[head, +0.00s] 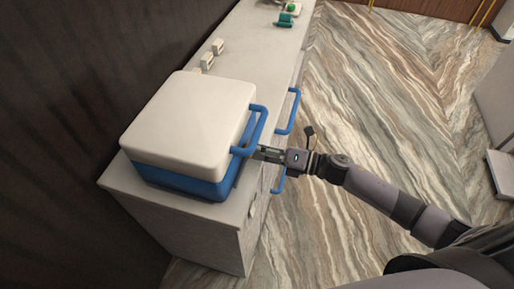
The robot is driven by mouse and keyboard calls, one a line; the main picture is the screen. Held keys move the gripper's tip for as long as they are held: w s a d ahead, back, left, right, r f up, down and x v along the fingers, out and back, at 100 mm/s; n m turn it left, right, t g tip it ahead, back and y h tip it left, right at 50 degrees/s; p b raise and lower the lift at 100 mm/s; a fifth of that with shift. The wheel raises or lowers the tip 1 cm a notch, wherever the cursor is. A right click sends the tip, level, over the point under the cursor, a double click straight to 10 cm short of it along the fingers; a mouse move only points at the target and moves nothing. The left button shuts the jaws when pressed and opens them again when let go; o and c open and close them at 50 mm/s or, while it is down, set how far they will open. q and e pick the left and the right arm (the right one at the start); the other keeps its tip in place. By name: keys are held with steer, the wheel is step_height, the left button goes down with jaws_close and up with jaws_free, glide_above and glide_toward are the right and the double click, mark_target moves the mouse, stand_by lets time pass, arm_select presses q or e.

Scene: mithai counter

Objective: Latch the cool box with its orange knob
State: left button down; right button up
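The cool box has a white lid (190,115) and a blue body (178,181). It stands on the near end of the counter, and the lid lies down over the body. A blue bar handle (259,130) sticks out from its right side. No orange knob shows in this view. My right gripper (262,153) comes in from the right, its fingertips at the near end of the blue handle. Whether the fingers touch or grip the handle is too small to tell. My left gripper is out of view.
The pale counter (249,62) runs away behind the box. Small white items (217,47) stand near the wall, and a green object (285,20) is at the far end. Blue handles (292,112) project from the counter's front. The striped floor (390,90) is open.

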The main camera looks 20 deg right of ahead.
steer(key=m+p, duration=0.1)
steer(key=m, duration=0.3)
steer(key=shift+w+d+r, duration=0.1)
steer(key=shift+m+g+p, duration=0.3)
steer(key=shift+m+p, duration=0.15)
steer(key=shift+m, duration=1.35)
steer(key=o, duration=1.2)
steer(key=shift+f, duration=0.2)
steer(key=v, duration=1.2)
steer(key=shift+f, duration=0.1)
